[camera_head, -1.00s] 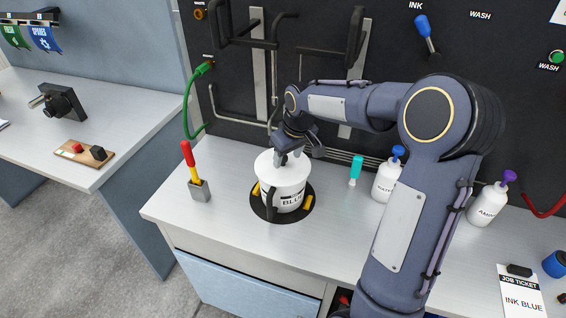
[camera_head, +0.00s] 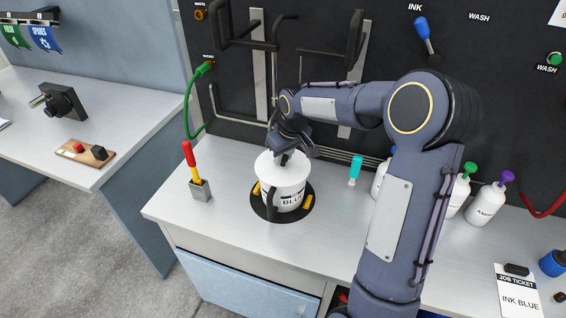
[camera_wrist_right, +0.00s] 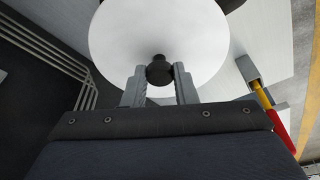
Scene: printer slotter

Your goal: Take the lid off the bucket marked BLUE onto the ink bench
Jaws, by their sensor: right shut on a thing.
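The white bucket marked BLUE (camera_head: 285,197) stands upright in a dark round ring on the ink bench (camera_head: 230,240). Its white lid (camera_head: 268,170) is on top, with no clear gap between lid and bucket. My right gripper (camera_head: 285,157) reaches down over the middle of the lid. In the right wrist view its fingers (camera_wrist_right: 160,74) are shut on the lid's black knob (camera_wrist_right: 159,71), with the lid disc (camera_wrist_right: 160,30) beyond them. My left gripper is not in view.
A holder with a red and yellow tool (camera_head: 197,185) stands left of the bucket. A teal-topped item (camera_head: 355,168) and pump bottles (camera_head: 484,204) stand to the right, partly behind my right arm. A job ticket (camera_head: 518,292) reads INK BLUE. The bench front left of the bucket is clear.

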